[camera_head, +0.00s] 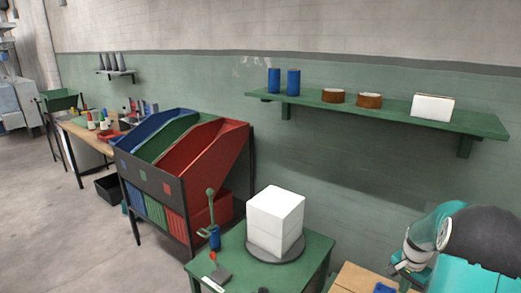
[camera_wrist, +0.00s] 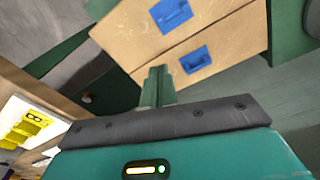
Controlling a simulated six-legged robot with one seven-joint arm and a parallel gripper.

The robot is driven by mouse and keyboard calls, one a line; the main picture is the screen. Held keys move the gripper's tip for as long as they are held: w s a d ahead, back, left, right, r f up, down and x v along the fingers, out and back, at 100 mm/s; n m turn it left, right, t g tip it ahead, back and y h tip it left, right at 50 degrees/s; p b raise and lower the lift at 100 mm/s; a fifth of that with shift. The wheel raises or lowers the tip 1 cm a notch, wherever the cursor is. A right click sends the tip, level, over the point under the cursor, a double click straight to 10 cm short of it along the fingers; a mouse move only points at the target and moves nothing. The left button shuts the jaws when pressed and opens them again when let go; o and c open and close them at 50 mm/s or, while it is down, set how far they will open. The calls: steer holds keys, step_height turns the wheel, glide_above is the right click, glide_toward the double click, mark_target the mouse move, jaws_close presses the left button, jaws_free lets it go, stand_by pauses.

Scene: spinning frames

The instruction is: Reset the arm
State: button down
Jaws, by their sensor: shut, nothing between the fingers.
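My gripper (camera_wrist: 157,70) shows in the wrist view as two narrow dark green fingers side by side, shut with nothing between them. They stand out past the grey bar and teal housing of my wrist. Beyond them is a wooden drawer unit (camera_wrist: 205,35) with blue handles; whether they touch it I cannot tell. In the head view my teal and white arm (camera_head: 428,235) is folded at the lower right, and its fingers cannot be made out there.
A green table (camera_head: 235,250) with a white block (camera_head: 275,215) stands left of my arm. The drawer unit's top (camera_head: 358,279) is close below it. A wall shelf (camera_head: 390,115) holds blue cylinders. Sloped bins (camera_head: 165,185) stand left; open floor lies beyond.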

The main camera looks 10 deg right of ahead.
steer(key=a+r+n+t+h, duration=0.15)
steer(key=a+r+n, duration=0.45)
steer(key=a+r, duration=1.3)
steer(key=s+a+r+n+t+y, duration=0.1)
steer(key=s+a+r+n+t, duration=0.1)
steer(key=s+a, duration=0.5)
steer(key=s+a+r+n+t+y, duration=0.1)
steer(key=s+a+n, duration=0.4)
steer(key=a, duration=0.8)
steer(key=shift+s+a+r+n+t, duration=0.2)
steer(key=shift+s+r+n+t, duration=0.15)
steer(key=shift+s+r, duration=0.6)
